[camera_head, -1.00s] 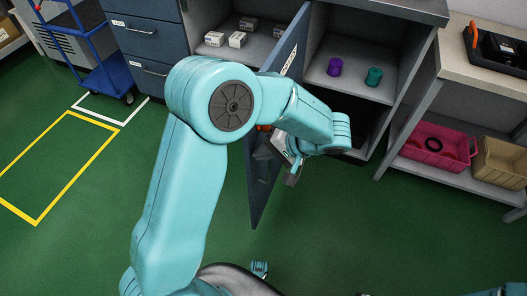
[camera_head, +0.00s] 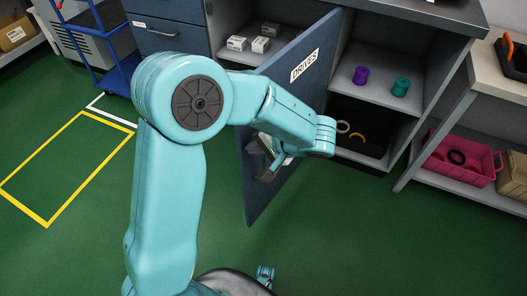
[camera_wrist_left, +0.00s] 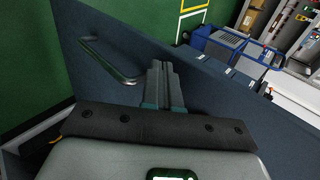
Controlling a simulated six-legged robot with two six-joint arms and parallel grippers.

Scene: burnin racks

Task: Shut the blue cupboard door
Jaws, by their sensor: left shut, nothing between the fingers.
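The blue cupboard door (camera_head: 290,100), labelled DRIVES, stands open and juts out from the cupboard (camera_head: 345,50) into the room. My left gripper (camera_head: 269,172) is at the door's face in the head view, partly hidden by my own arm. In the left wrist view my left gripper (camera_wrist_left: 163,72) has its fingers together, pointing at the blue door (camera_wrist_left: 215,100). The door's bar handle (camera_wrist_left: 105,62) is just left of the fingertips, apart from them. I cannot tell if the fingertips touch the panel. My right gripper is not in view.
Inside the cupboard are small white boxes (camera_head: 260,45), a purple spool (camera_head: 360,75) and a teal spool (camera_head: 400,87). A pink crate (camera_head: 462,160) sits on the bench shelf at right. A blue trolley (camera_head: 100,50) stands at left. The green floor (camera_head: 340,240) in front is clear.

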